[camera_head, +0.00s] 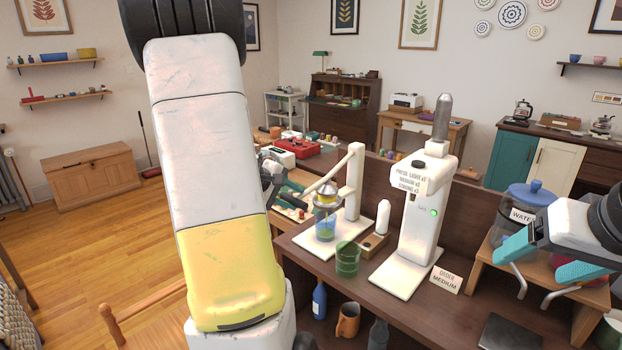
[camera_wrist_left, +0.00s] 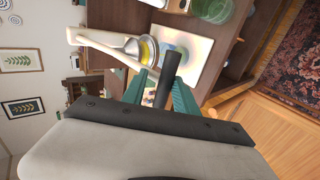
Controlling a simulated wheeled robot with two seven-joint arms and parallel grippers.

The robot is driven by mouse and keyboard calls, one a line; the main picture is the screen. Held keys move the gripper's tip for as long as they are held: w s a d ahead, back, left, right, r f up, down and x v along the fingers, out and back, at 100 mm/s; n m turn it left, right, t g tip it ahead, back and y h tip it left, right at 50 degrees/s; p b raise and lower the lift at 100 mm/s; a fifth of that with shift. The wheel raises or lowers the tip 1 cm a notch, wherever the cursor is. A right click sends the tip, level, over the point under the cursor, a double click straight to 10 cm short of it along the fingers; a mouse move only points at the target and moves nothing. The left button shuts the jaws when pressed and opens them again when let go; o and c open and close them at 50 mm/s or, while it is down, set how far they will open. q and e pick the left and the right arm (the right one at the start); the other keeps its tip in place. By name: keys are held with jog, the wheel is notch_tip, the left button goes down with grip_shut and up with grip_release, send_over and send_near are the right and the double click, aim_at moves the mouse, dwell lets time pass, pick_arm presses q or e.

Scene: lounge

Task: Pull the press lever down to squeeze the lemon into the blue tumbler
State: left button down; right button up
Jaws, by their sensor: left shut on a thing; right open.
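The white lemon press stands on the table with its post (camera_head: 355,182) upright. Its lever (camera_head: 332,174) slopes down from the post top toward my left gripper (camera_head: 272,185). In the left wrist view the fingers of my left gripper (camera_wrist_left: 167,92) are shut on the lever's dark handle (camera_wrist_left: 166,82). The press cup (camera_head: 326,192) shows yellow, which looks like the lemon; its metal top also shows in the left wrist view (camera_wrist_left: 133,47). The blue tumbler (camera_head: 325,228) stands under the cup. My right gripper (camera_head: 546,262) is open and empty at the right.
A green tumbler (camera_head: 347,260) stands close in front of the press. A tall white dispenser (camera_head: 420,215), an order card (camera_head: 446,281) and a water jar (camera_head: 515,212) are to the right. My left arm hides much of the left side.

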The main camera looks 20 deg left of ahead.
aim_at(293, 204)
pick_arm(q)
jog(key=shift+d+f, duration=0.25)
jog(key=shift+f, duration=0.9)
jog(key=shift+s+a+f, duration=0.1)
jog(key=shift+s+f, duration=0.05)
jog(key=shift+f, duration=0.15)
jog(key=c, duration=1.3)
grip_release()
jog(key=shift+w+d+f, duration=0.1)
jog(key=shift+w+d, duration=0.4)
jog(key=shift+w, duration=0.05)
jog(key=a+v, duration=0.1)
jog(key=v, duration=0.7)
jog(key=shift+r, duration=0.45)
jog(key=shift+a, duration=0.15)
jog(key=shift+w, duration=0.1)
